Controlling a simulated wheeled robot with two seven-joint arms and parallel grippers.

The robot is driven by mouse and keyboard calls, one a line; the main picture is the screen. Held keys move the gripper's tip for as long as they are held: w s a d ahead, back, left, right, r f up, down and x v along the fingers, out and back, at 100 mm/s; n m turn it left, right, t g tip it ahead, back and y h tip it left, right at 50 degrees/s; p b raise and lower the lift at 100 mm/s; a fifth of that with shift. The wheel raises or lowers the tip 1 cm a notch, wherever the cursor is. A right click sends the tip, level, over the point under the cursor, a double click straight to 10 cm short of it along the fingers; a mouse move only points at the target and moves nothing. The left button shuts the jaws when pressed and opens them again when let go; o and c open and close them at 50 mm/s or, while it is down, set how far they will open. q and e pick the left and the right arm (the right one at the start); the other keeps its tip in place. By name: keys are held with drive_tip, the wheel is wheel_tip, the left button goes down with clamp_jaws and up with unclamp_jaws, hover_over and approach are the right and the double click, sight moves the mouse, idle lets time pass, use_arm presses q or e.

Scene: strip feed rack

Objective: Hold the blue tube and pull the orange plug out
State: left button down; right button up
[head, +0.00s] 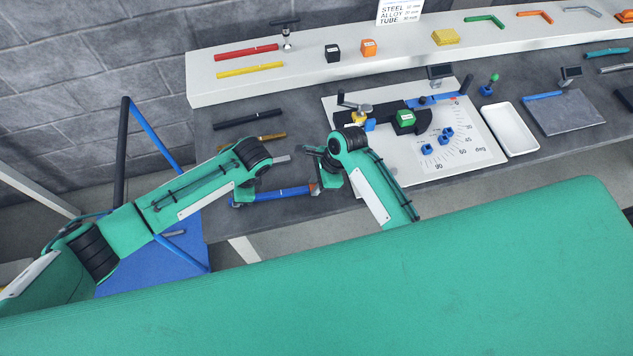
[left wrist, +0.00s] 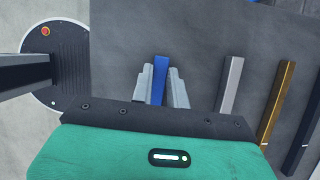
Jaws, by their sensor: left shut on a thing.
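The blue tube (head: 284,192) lies near the front edge of the dark bench, below my two wrists. The orange plug (head: 315,188) shows at its right end in the head view. My left gripper (head: 246,196) is at the tube's left part. In the left wrist view, my left gripper (left wrist: 161,80) has its two grey fingers on either side of the blue tube (left wrist: 160,68), shut on it. My right gripper (head: 323,182) is right at the orange plug. Its fingertips are too small and hidden to tell whether they grip.
Grey (left wrist: 231,85), brass (head: 268,136) and black (head: 247,119) bars lie beyond the tube. A white angle board (head: 470,160) with a bending fixture stands right of my right wrist. A white tray (head: 515,130) is further right. A pale shelf (head: 310,76) runs along the back.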

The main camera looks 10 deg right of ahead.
use_arm(q)
drive_tip(key=shift+f, duration=0.1)
use_arm(e)
drive_tip(key=shift+o, duration=1.4)
drive_tip(key=c, duration=0.3)
drive_tip(key=shift+d, duration=0.2)
drive_tip(key=shift+d, duration=1)
drive_tip(key=v, duration=0.7)
drive_tip(key=shift+r, duration=0.3)
drive_tip(key=shift+d, duration=0.15)
